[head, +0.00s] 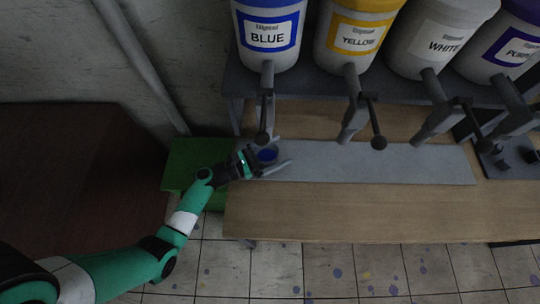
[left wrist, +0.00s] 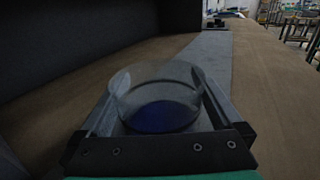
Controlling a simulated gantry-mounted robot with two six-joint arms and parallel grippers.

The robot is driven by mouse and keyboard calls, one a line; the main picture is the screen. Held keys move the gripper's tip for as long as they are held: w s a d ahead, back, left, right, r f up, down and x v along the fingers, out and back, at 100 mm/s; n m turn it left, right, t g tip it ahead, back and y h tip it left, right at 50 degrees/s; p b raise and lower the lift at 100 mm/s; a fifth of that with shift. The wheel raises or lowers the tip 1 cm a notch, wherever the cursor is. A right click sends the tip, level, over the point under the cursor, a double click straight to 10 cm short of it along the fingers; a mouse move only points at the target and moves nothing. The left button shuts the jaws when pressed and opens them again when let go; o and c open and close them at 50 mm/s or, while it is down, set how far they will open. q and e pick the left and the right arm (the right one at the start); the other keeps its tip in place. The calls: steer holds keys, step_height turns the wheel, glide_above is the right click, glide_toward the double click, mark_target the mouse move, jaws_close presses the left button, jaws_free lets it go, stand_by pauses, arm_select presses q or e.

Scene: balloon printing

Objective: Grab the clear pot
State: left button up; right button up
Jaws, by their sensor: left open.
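The clear pot (left wrist: 158,92) is a short transparent cylinder with blue at its bottom. It stands upright between the fingers of my left gripper (left wrist: 160,100) in the left wrist view. In the head view the pot (head: 267,155) shows as a small blue round on the grey strip, below the tap of the BLUE container. My left gripper (head: 270,158) reaches in from the left, open, with one finger on each side of the pot. I cannot tell whether the fingers touch it. My right gripper is in neither view.
Containers labelled BLUE (head: 268,35), YELLOW (head: 355,40), WHITE (head: 440,42) and purple stand on a shelf behind, with taps (head: 378,142) hanging over the grey strip (head: 420,165). The wooden bench top (head: 400,210) in front is clear. A green box (head: 190,155) stands at left.

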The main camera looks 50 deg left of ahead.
arm_select(q)
steer(key=c, duration=1.3)
steer(key=shift+r+p, duration=0.3)
steer(key=shift+r, duration=0.15)
steer(key=shift+c, duration=0.2)
step_height(320, 180, up, 3)
steer(key=shift+r+p, duration=0.1)
steer(key=shift+p, duration=0.95)
steer(key=s+d, duration=0.6)
steer(key=shift+f+p, duration=0.3)
steer(key=shift+p, duration=0.1)
steer(key=s+d+b, duration=0.1)
steer(key=s+d, duration=0.5)
steer(key=shift+f+b, duration=0.15)
steer(key=shift+b, duration=0.15)
steer(key=shift+s+d+r, duration=0.2)
steer(key=shift+s+d, duration=0.2)
